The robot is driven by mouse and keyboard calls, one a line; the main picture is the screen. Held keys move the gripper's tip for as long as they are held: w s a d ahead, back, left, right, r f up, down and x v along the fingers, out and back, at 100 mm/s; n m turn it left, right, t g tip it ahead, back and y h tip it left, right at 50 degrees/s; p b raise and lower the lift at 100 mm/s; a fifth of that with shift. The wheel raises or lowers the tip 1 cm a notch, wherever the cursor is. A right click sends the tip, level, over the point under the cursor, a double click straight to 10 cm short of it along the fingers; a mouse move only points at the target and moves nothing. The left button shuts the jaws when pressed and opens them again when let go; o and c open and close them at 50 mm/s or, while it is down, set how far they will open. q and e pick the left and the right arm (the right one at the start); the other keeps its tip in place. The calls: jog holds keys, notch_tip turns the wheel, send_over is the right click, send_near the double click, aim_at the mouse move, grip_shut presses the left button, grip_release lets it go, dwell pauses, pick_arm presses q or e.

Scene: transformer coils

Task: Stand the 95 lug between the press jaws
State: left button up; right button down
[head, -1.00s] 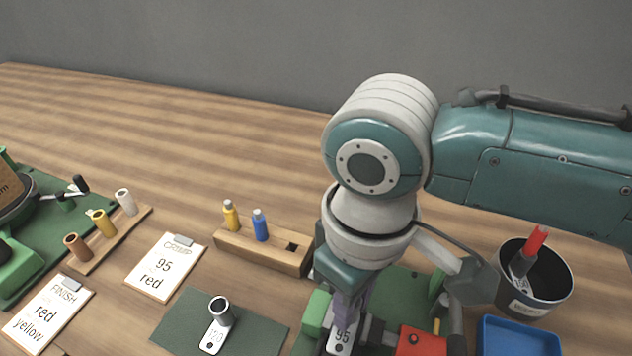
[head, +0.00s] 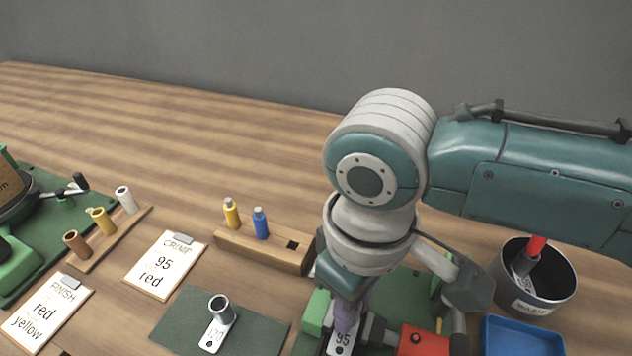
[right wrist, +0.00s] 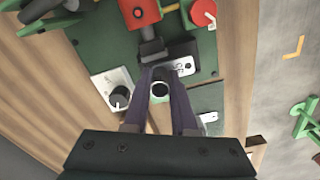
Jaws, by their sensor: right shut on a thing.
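My right gripper (head: 346,318) is shut on the 95 lug (head: 342,341), a grey metal lug marked 95. The lug is held low at the press, between a green block (head: 314,312) on its left and the dark ram (head: 376,330) on its right. In the right wrist view the lug's round barrel (right wrist: 160,92) shows between the fingertips, with its marked tongue (right wrist: 184,66) beside the black jaw block (right wrist: 183,50). I cannot tell whether the lug rests on the press. My left gripper is out of view.
A 120 lug (head: 219,325) stands on a green mat (head: 172,333). A wooden holder (head: 270,250) has yellow and blue bottles. A waste bin (head: 540,306) holding a red-sleeved piece and a blue tray (head: 522,338) are at right. The back of the table is clear.

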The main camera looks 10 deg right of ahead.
jog(key=shift+f, duration=0.2)
jog(key=shift+f+b, duration=0.3)
jog(key=shift+f, duration=0.2)
jog(key=shift+f, duration=0.1)
jog(key=c, duration=0.6)
grip_release()
jog(key=shift+c, duration=0.2)
jog(key=shift+o, duration=0.2)
jog(key=o, duration=0.4)
jog(key=shift+c, duration=0.2)
